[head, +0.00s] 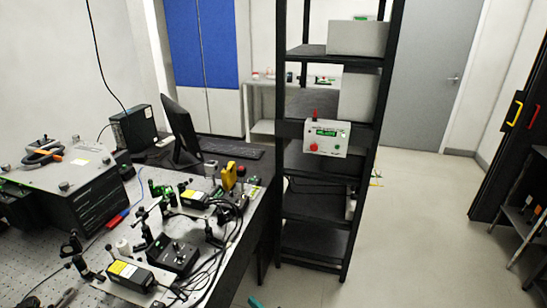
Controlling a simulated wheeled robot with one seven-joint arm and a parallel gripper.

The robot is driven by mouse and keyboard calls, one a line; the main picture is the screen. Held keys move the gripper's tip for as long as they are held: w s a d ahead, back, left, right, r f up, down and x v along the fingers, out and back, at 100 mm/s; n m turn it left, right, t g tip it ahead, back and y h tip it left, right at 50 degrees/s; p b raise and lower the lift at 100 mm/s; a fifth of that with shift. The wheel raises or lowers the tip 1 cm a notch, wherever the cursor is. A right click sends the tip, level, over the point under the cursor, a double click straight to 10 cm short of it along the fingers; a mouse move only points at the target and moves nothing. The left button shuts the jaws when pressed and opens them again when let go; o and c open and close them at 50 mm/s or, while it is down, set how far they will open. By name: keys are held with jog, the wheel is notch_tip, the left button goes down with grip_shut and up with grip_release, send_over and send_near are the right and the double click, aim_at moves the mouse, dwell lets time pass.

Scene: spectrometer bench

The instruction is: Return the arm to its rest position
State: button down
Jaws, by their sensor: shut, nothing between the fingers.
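My gripper and arm are not visible in the head view, so the arm's pose cannot be seen. The optical bench (35,242) on the left carries a large dark box with a grey top (75,165). Several small optical mounts and black modules with yellow labels, such as the front module (130,274), stand on the bench with loose cables around them.
A black shelf rack (315,205) stands right of the bench, holding a white control box (326,138). A monitor (180,128) and keyboard (231,150) are behind. Open floor (420,225) lies right of the rack. A small teal item (255,302) shows at the bottom edge.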

jog(key=s+r+m+t+h, duration=0.35)
jog(key=s+m, duration=0.35)
jog(key=s, duration=0.7)
jog(key=s+r+m+t+h, duration=0.2)
jog(key=s+r+m+h, duration=0.3)
jog(key=s, duration=0.9)
jog(key=s+d+r+m+g+h, duration=0.1)
jog(key=s+d+r+m, duration=0.3)
jog(key=s+r, duration=0.4)
jog(key=s+d+r+m+g+h, duration=0.1)
jog(key=s+d+r+m, duration=0.4)
jog(key=s, duration=0.9)
notch_tip(320, 180, up, 3)
jog(key=shift+s+d+r+h, duration=0.15)
jog(key=shift+s+r+h, duration=0.05)
jog(key=shift+s+h, duration=0.15)
jog(key=shift+g, duration=0.25)
